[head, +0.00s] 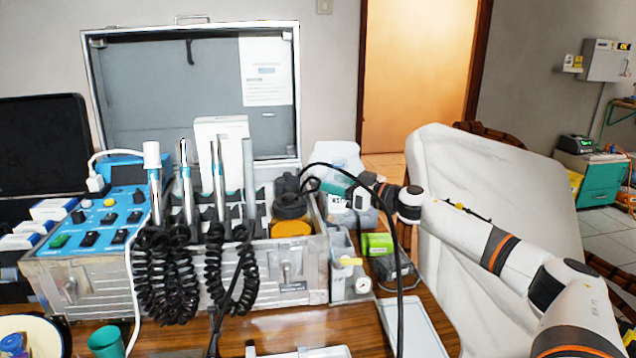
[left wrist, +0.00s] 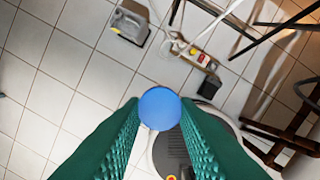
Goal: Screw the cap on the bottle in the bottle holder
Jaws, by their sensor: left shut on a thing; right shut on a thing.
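An amber bottle (head: 291,229) with a dark neck and top (head: 290,207) stands upright at the right end of the metal case. A dark cap-like piece (head: 286,184) shows just above and behind its top; I cannot tell whether they touch. My right gripper (head: 310,185) reaches in from the right at that height. It is shut on what looks like this dark piece, though the contact is small and partly hidden. In the left wrist view, my left gripper (left wrist: 160,112) is shut on a blue round thing (left wrist: 160,108) above the tiled floor. My left gripper is outside the head view.
The metal case (head: 270,272) with its raised lid holds upright handpieces (head: 187,180) and coiled black hoses (head: 170,275). A clear jug (head: 338,160), a green item (head: 378,244) and a grey tray (head: 415,328) are at right. A teal cup (head: 107,341) stands front left.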

